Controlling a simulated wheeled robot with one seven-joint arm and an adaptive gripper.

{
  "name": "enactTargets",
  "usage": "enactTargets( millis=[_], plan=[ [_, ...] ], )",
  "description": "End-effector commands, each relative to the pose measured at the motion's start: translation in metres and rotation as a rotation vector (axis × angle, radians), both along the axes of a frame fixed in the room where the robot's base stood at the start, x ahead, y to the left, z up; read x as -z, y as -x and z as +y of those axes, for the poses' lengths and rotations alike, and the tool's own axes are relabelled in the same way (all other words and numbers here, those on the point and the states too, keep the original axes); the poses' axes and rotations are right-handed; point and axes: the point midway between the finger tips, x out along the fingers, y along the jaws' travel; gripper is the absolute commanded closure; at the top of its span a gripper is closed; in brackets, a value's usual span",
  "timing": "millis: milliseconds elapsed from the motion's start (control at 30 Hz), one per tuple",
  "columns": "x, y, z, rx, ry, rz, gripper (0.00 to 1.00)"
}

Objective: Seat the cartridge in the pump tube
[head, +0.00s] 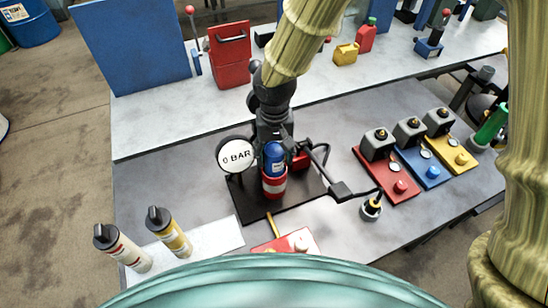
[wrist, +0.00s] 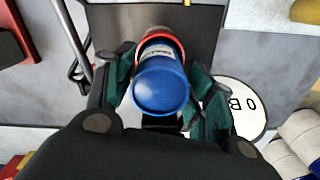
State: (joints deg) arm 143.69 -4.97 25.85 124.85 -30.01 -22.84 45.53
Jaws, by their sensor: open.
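The blue cartridge (head: 273,158) with a pale label stands upright in the red and white pump tube (head: 274,187). Its upper part shows above the rim, and its lower part is hidden inside. My gripper (head: 275,135) is directly above, at the cartridge's top. In the wrist view, the open gripper's green-padded fingers (wrist: 165,88) lie on either side of the blue cartridge (wrist: 160,82). The red rim of the tube (wrist: 166,38) shows behind it. I cannot tell whether either finger touches the cartridge.
A round gauge reading "0 BAR" (head: 236,155) stands left of the tube on a black base plate (head: 250,205). Two capped cartridges (head: 170,232) stand on a white mat at front left. Red, blue and yellow stations (head: 430,170) stand at right. A hose runs right.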

Motion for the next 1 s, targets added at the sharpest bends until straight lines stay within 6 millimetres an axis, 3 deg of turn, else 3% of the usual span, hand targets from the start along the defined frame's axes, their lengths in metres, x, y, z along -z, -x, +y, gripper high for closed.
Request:
enactTargets(
  millis=[600, 1000],
  plan=[
    [-0.085, -0.001, 0.0, 0.001, 0.0, -0.003, 0.45],
    [-0.099, 0.0, 0.0, 0.0, 0.0, 0.001, 0.45]
  ],
)
